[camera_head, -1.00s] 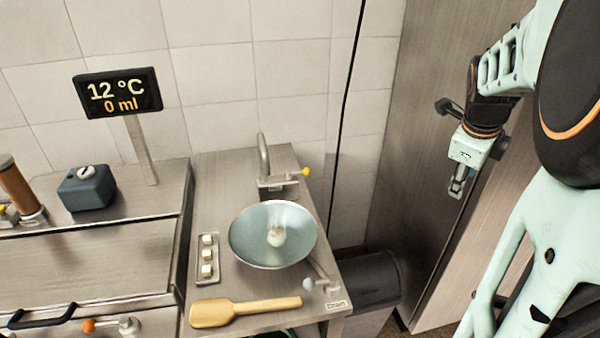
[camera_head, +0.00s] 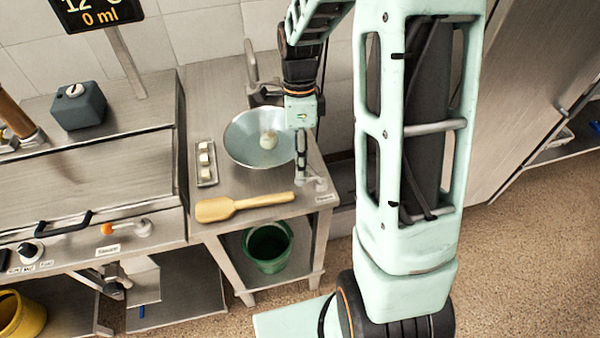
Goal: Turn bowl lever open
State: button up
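The metal bowl (camera_head: 244,140) is set in the steel counter, with a small pale round piece in its middle. The bowl lever (camera_head: 317,184), a short metal handle with a pale knob (camera_head: 299,186), is at the front right corner of the counter, beside a small label. My gripper (camera_head: 301,178) points down over the bowl's right edge, with its fingertips just above or beside the knob. I cannot tell whether they touch it. The fingers look close together, but their opening is too small to judge. My arm hides the tap's right side.
A wooden paddle (camera_head: 243,206) lies along the counter's front edge. A tray of pale cubes (camera_head: 205,164) is left of the bowl. A green bucket (camera_head: 268,247) stands on the shelf below.

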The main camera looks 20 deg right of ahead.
aim_at(309, 179)
jog(key=f, duration=0.3)
jog(key=s+f, duration=0.1)
jog(key=f, duration=0.1)
jog(key=shift+a, duration=0.1)
grip_shut()
